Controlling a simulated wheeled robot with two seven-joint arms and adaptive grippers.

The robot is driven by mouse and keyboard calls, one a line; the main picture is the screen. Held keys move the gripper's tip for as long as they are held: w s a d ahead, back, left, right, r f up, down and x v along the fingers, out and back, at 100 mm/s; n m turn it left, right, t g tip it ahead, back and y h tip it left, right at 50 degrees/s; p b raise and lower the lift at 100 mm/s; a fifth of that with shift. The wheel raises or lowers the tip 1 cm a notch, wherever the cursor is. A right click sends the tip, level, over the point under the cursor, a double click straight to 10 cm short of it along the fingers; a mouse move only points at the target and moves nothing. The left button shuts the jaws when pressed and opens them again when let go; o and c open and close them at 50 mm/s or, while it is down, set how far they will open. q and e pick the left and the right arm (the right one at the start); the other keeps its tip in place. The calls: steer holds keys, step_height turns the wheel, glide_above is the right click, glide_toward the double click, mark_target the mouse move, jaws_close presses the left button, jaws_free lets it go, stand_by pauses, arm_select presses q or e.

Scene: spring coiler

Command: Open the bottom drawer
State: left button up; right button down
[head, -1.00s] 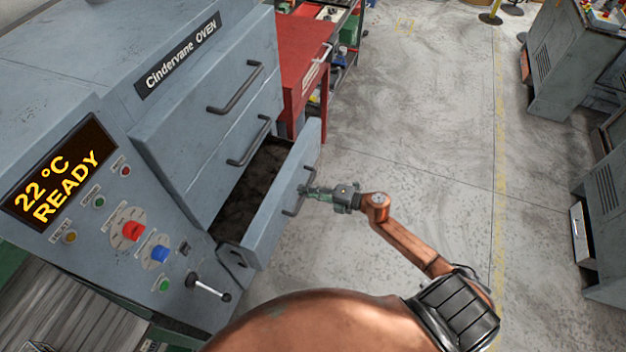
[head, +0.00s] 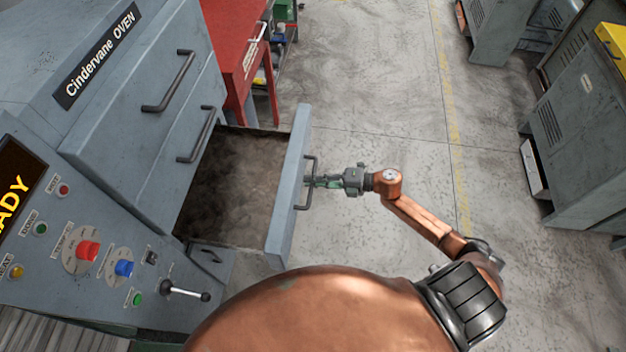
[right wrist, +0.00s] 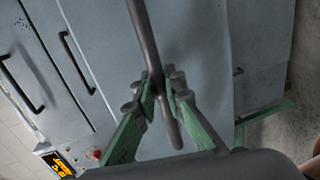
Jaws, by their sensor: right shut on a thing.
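The grey oven's low drawer stands pulled far out, with its front panel (head: 289,190) well away from the cabinet and its dark, stained interior (head: 240,175) showing. My right gripper (head: 319,181) is shut on this drawer's dark bar handle (head: 315,164). In the right wrist view, the green fingers (right wrist: 163,92) close on both sides of the handle bar (right wrist: 143,30). Two shut fronts with handles, an upper one (head: 168,82) and a middle one (head: 196,135), are above it. A small dark handle (head: 207,254) shows low on the cabinet beneath the open drawer. My left gripper is out of view.
The sloped control panel with a red knob (head: 87,251), a blue knob (head: 124,268) and a lever (head: 187,291) is at the lower left. A red workbench (head: 232,40) stands behind the oven. Clear floor (head: 380,120) lies right of the drawer; grey cabinets (head: 590,130) stand farther right.

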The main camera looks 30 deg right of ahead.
steer(key=c, duration=2)
jaws_free()
steer(key=v, duration=1.2)
